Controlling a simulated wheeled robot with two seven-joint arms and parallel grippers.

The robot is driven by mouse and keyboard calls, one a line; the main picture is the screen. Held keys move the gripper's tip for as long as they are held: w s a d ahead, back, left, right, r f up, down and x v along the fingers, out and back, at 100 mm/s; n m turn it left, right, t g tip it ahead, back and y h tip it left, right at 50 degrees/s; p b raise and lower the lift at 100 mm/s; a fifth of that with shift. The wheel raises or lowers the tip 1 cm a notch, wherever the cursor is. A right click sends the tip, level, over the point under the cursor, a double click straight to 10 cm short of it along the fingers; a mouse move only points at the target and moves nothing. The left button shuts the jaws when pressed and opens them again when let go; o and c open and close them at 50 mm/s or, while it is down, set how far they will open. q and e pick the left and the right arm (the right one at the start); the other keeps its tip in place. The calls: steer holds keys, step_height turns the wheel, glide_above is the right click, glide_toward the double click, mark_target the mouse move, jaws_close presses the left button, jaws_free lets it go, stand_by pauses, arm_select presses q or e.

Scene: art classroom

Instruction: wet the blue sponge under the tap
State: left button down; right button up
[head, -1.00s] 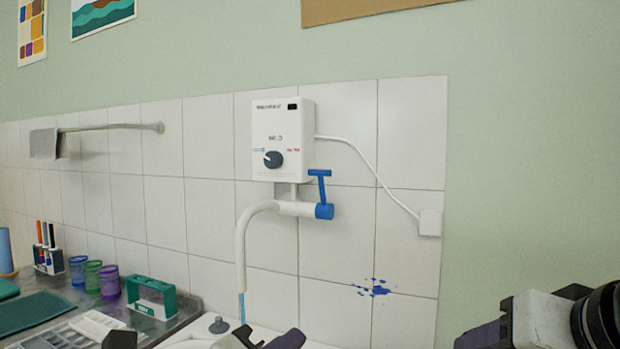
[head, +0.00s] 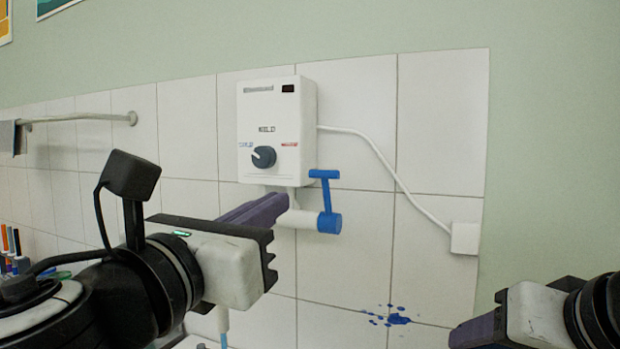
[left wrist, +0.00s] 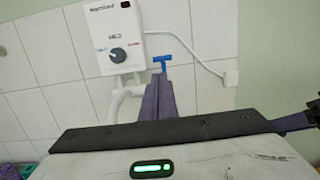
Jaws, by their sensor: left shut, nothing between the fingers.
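The white water heater (head: 277,135) hangs on the tiled wall, with the tap's blue lever (head: 327,195) standing up at its lower right. My left gripper (head: 280,203) is shut and empty, its purple fingers pointing at the tap just left of the lever. I cannot tell whether they touch it. In the left wrist view the lever (left wrist: 163,62) shows just beyond the fingertips. My left gripper hides most of the white spout in the head view. A pale blue stream (head: 223,322) shows below it. My right gripper (head: 470,333) is partly visible at lower right; its jaws are unclear. No blue sponge is visible.
A white cable (head: 385,165) runs from the heater to a wall box (head: 466,238). Blue paint splashes (head: 393,316) mark the tiles at lower right. A towel rail (head: 80,118) is at the left. Pens (head: 10,245) stand at the far left.

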mark_target(320, 172)
arm_select(q)
steer(key=p+x, duration=0.1)
steer(key=x, duration=1.1)
steer(key=shift+w+d+r+p, duration=0.15)
steer(key=shift+w+d+p, duration=0.1)
steer(key=shift+p, duration=0.15)
arm_select(e)
steer(key=shift+s+r, duration=0.25)
steer(key=shift+r, duration=0.7)
step_height(320, 172, up, 5)
steer(key=p, duration=0.4)
steer(key=shift+f, duration=0.2)
steer(key=shift+w+r+p, duration=0.1)
steer(key=shift+r+p, duration=0.15)
steer(key=shift+p, duration=0.25)
arm_select(q)
steer(key=w+r, duration=0.1)
steer(key=w+d+r, duration=0.1)
steer(key=w, duration=0.1)
steer(key=shift+w+d, duration=0.1)
steer(key=shift+w, duration=0.05)
arm_select(e)
steer(key=shift+w, duration=0.2)
